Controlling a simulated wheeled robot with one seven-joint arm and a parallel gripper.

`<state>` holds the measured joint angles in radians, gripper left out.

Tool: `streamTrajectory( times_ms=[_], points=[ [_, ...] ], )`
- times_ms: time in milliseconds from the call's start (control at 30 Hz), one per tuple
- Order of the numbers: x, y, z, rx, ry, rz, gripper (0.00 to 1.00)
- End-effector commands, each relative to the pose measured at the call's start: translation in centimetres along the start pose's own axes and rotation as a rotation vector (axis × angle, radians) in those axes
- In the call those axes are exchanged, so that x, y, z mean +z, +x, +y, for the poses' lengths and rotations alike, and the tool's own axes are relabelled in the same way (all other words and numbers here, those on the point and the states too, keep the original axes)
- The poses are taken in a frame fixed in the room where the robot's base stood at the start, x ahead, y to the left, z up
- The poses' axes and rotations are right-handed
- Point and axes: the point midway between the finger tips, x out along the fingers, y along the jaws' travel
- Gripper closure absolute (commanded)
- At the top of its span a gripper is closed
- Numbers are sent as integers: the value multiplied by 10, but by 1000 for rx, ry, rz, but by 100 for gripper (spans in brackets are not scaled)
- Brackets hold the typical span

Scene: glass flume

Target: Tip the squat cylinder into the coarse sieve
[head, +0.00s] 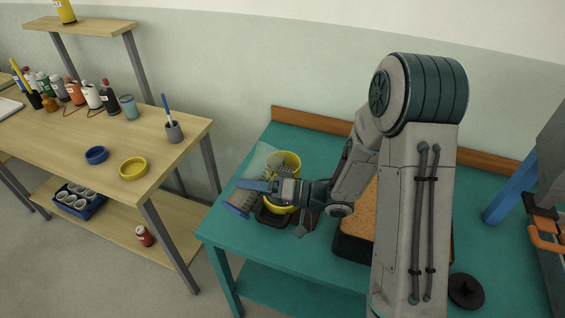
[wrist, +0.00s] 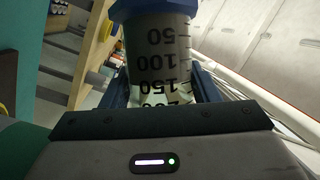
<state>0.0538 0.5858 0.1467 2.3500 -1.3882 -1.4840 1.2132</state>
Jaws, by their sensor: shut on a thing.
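My gripper (head: 256,188) is shut on the squat cylinder (wrist: 158,65), a clear graduated vessel with dark volume marks and a blue end. In the wrist view the marks read upside down and the blue end is at the top. In the head view the cylinder (head: 244,200) looks tilted, its blue end low at the left.
A brown-filled tray (head: 360,215) sits behind my arm. A black lid-like disc (head: 466,290) lies at right. A wooden table (head: 70,150) with bottles, cups and rings stands left, across a gap.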

Motion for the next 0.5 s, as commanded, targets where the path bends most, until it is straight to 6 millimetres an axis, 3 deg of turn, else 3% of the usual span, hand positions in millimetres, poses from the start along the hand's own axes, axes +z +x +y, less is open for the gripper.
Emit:
streamTrajectory(
  times_ms=[500],
  points=[
    [-2, 0, -4, -27, 63, 19, 74]
  ],
)
